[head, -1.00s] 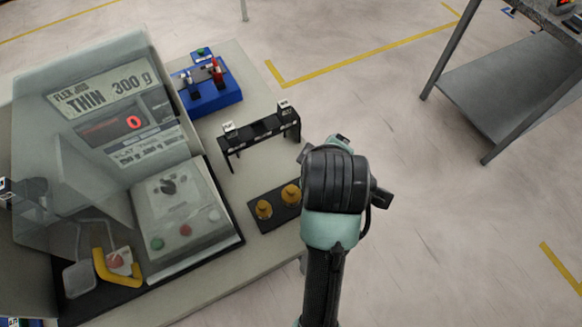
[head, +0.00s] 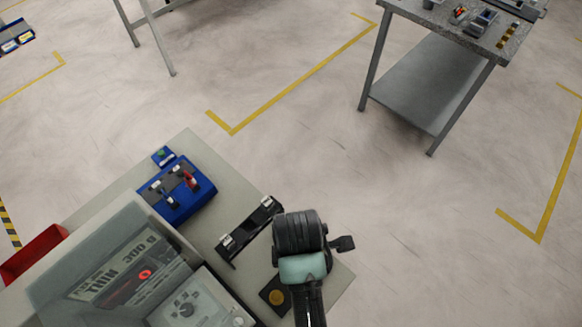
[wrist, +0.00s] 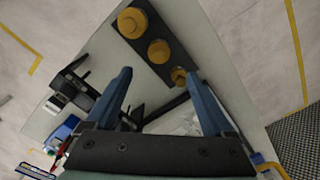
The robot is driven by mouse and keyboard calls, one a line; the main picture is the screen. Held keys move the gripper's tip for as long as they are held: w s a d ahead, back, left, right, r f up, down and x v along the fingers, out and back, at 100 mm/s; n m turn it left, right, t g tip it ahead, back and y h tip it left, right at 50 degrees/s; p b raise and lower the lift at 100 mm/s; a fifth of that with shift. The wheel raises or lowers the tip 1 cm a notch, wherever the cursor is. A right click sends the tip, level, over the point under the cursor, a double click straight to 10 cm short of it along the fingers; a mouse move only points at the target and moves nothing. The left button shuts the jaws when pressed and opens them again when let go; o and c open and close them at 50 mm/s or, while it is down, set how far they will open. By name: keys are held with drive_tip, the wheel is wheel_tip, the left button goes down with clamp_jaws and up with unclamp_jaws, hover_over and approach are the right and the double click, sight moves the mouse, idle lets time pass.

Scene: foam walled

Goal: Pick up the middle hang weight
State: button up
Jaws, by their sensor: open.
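In the wrist view several brass-coloured weights stand in a row on a black holder (wrist: 146,37). The middle weight (wrist: 159,51) lies between a larger one (wrist: 132,22) and a smaller one (wrist: 178,76) nearer my gripper. My gripper (wrist: 159,73) is open, its two blue fingers apart with nothing gripped. The middle weight appears between and just beyond the fingertips; the height gap is hard to judge. In the head view my arm covers most of the holder, and one weight (head: 277,297) shows beside it. My fingers are hidden there.
A black rack (head: 250,230) with white-topped pieces stands beside my arm. A blue switch box (head: 178,195) and a grey device with a red display (head: 130,277) are to the left, with a red bin (head: 32,255) beyond. A separate metal table (head: 425,85) stands upper right.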

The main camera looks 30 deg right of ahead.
wheel_tip(320, 180, down, 5)
drive_tip(key=shift+w+r, duration=0.1)
drive_tip(key=shift+f+p, duration=0.4)
drive_tip(key=shift+f, duration=0.15)
drive_tip(key=shift+d+f+p, duration=0.1)
drive_tip(key=shift+f+p, duration=0.2)
drive_tip(key=shift+f, duration=1.8)
clamp_jaws()
